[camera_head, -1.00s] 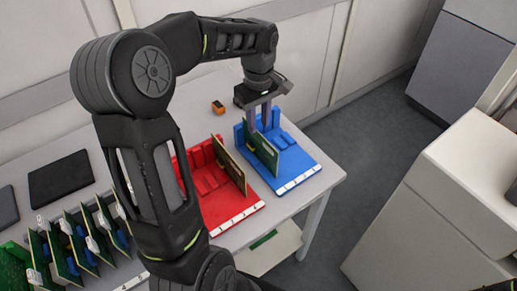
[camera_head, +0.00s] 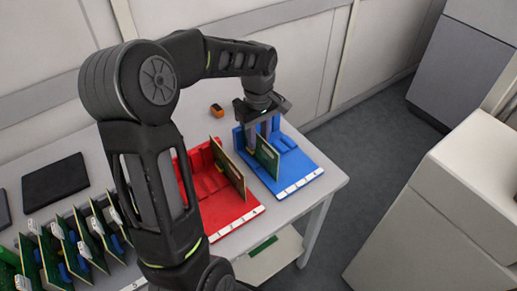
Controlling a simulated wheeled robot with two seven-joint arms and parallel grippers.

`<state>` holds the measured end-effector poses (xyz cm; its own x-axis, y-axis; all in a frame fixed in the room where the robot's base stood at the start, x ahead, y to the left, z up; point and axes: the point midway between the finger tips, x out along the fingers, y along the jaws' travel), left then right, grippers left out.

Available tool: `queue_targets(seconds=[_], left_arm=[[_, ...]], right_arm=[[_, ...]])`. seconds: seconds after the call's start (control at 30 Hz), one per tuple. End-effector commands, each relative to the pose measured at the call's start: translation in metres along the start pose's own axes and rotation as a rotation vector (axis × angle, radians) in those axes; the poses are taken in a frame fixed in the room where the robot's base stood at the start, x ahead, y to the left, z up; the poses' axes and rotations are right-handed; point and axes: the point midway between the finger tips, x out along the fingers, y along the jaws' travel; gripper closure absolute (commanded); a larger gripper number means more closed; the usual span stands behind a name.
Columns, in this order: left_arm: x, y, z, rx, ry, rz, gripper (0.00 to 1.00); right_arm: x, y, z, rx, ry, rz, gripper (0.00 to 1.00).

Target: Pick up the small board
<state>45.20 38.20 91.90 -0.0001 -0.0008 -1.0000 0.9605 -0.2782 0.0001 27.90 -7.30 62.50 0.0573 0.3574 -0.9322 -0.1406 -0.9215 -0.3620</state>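The small green board (camera_head: 267,158) stands upright in the blue holder (camera_head: 290,180) on the table. My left gripper (camera_head: 262,132) points down over the back part of the blue holder, at the board's upper rear end. Its two fingers are apart, with a gap between them. Whether either finger touches the board cannot be made out. My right gripper is not in view.
A red holder (camera_head: 225,212) with a larger upright board (camera_head: 228,168) stands left of the blue one. Several boards stand in a row at lower left. A black pad (camera_head: 55,181) and a small orange item (camera_head: 217,110) lie on the table (camera_head: 110,150). A white cabinet (camera_head: 440,205) stands at right.

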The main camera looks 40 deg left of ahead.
Motion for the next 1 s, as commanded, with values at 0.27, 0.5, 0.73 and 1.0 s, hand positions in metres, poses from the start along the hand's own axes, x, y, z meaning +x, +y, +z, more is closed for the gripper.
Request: queue_targets(seconds=[0.27,0.5,0.73,1.0], left_arm=[[0.003,0.000,0.001,0.000,-0.001,-0.002,0.71],[0.035,-0.002,0.005,0.000,-0.002,-0.004,0.71],[0.052,0.000,0.005,0.000,0.000,0.000,0.71],[0.052,0.000,0.005,0.000,0.000,0.000,0.71]], right_arm=[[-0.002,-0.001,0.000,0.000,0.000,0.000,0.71],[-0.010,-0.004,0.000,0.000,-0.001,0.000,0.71],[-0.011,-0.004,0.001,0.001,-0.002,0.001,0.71],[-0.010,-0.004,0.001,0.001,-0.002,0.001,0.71]])
